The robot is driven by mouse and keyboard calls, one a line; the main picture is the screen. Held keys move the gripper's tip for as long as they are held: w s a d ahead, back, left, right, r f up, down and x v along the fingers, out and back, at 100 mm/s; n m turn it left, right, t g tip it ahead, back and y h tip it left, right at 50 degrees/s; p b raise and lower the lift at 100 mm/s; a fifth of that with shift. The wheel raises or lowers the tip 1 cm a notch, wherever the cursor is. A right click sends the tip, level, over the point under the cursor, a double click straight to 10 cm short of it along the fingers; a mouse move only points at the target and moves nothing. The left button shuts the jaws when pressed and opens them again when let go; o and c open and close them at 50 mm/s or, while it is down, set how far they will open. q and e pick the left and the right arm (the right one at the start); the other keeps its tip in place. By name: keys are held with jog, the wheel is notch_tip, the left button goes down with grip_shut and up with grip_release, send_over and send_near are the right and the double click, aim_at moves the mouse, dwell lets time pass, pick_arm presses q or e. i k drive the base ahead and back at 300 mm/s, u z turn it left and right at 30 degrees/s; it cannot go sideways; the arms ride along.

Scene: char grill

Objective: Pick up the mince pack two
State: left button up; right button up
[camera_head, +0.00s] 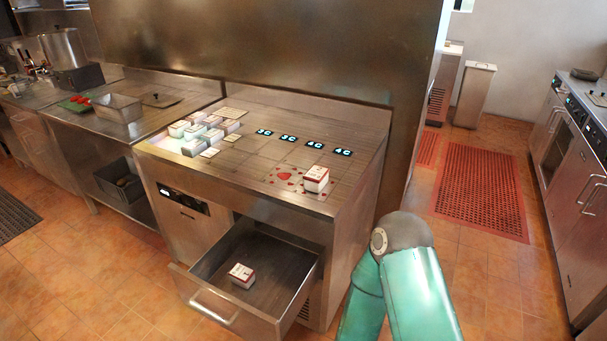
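One small white pack with red edging (242,275) lies inside the open drawer, near its front left. A similar white and red pack (316,178) sits on the counter top near its right end, beside a patterned red and white mat (284,176). Their labels are too small to read, so I cannot tell which is mince pack two. Part of my green arm shows at the bottom right, to the right of the drawer, but its gripper is out of the picture. My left gripper is not in view either.
The steel drawer (300,297) is pulled out below the counter (235,166). Several white boxes stand at the counter's left end, and several small lit displays (289,138) lie along its back. The tiled floor ahead is clear; red mats (482,193) lie at the right.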

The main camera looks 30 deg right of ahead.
aim_at(316, 180)
jog(key=i, duration=0.85)
jog(key=z, duration=0.05)
